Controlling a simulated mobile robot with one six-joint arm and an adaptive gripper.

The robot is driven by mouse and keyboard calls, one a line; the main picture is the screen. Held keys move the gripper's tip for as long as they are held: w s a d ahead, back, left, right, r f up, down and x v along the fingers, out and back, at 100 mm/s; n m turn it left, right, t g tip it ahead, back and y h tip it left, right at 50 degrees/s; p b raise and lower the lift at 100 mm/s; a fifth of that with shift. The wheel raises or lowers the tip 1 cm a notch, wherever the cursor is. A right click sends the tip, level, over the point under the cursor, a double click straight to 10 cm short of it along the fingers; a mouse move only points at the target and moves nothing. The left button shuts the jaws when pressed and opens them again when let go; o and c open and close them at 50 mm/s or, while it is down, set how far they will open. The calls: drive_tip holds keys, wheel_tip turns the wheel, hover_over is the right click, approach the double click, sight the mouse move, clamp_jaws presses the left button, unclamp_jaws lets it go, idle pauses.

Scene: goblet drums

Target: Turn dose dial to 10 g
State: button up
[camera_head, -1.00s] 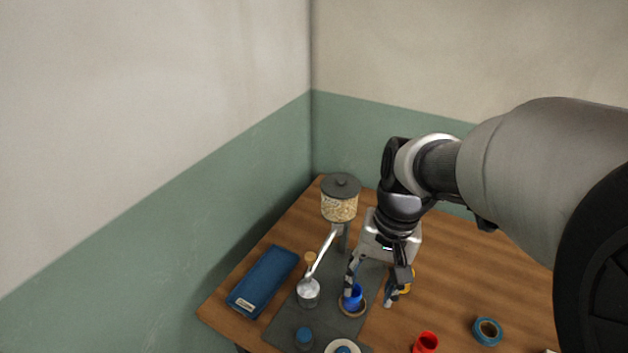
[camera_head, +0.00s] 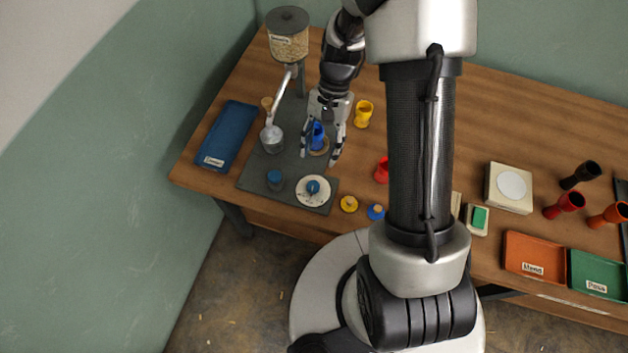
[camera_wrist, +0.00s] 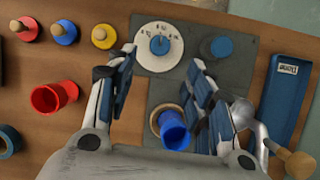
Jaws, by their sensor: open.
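The dose dial is a white disc (camera_head: 313,191) with a blue knob (camera_head: 313,187) at the front of the dark grey dispenser plate (camera_head: 255,172). In the wrist view the dial (camera_wrist: 146,60) lies at top centre; its marks are too small to read, and I cannot tell which the knob (camera_wrist: 160,45) points at. My gripper (camera_head: 319,158) is open and empty, pointing down behind the dial. Its fingers show apart in the wrist view (camera_wrist: 163,62). A blue goblet drum (camera_wrist: 173,130) stands in a tan ring between and below them.
A seed hopper (camera_head: 288,38) with a pale arm and metal cup (camera_head: 271,139) stands left of my gripper. A blue button (camera_head: 275,178) sits left of the dial. A blue tray (camera_head: 227,136), red drum (camera_head: 382,170) and yellow drum (camera_head: 363,113) are nearby.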

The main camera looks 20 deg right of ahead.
sight(313, 186)
drive_tip(key=b+x, duration=0.3)
drive_tip(key=x, duration=0.8)
drive_tip(key=shift+f, duration=0.1)
drive_tip(key=shift+c, duration=0.4)
drive_tip(key=c, duration=1)
